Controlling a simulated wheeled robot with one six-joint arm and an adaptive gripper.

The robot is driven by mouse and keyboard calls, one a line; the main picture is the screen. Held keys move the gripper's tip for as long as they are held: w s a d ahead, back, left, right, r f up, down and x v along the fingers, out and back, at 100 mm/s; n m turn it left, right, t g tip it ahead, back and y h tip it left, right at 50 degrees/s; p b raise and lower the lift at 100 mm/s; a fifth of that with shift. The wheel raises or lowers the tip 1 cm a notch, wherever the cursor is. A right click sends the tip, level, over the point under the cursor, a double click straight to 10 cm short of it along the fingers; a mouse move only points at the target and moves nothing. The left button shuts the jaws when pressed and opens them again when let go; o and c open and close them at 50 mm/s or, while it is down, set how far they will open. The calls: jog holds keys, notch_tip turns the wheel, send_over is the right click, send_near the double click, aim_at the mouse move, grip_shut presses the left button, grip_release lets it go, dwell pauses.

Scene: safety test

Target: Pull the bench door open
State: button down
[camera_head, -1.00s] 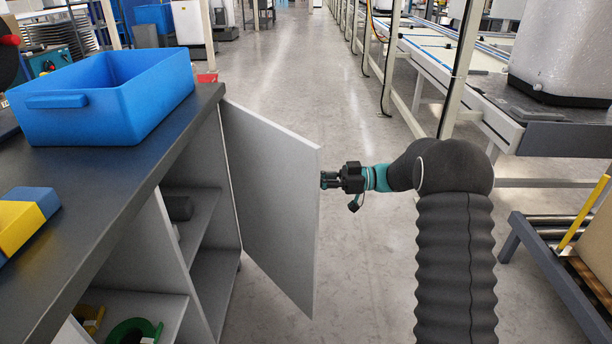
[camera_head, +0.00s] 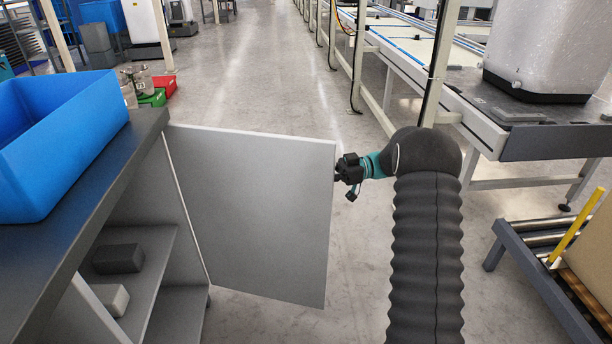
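The bench door (camera_head: 255,210) is a flat grey panel hinged on the bench (camera_head: 85,185) at the left. It stands wide open, swung out into the aisle, and shelves show inside the cabinet. My gripper (camera_head: 338,172) is at the door's outer right edge, near its upper part. The fingertips are small and partly hidden at the door edge, so I cannot tell whether they are closed on it or only touching it.
A blue bin (camera_head: 60,140) stands on the bench top. A dark block (camera_head: 118,258) and a pale block (camera_head: 110,298) lie on the cabinet shelves. A conveyor (camera_head: 490,130) and a low roller stand (camera_head: 530,250) are at the right. The aisle floor (camera_head: 260,70) beyond the door is clear.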

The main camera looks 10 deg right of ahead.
jog(key=shift+w+a, duration=0.15)
jog(key=c, duration=1.2)
grip_release()
jog(key=shift+a, duration=0.2)
jog(key=shift+d, duration=0.3)
jog(key=w+d, duration=0.1)
jog(key=d, duration=0.6)
jog(key=shift+d, duration=0.15)
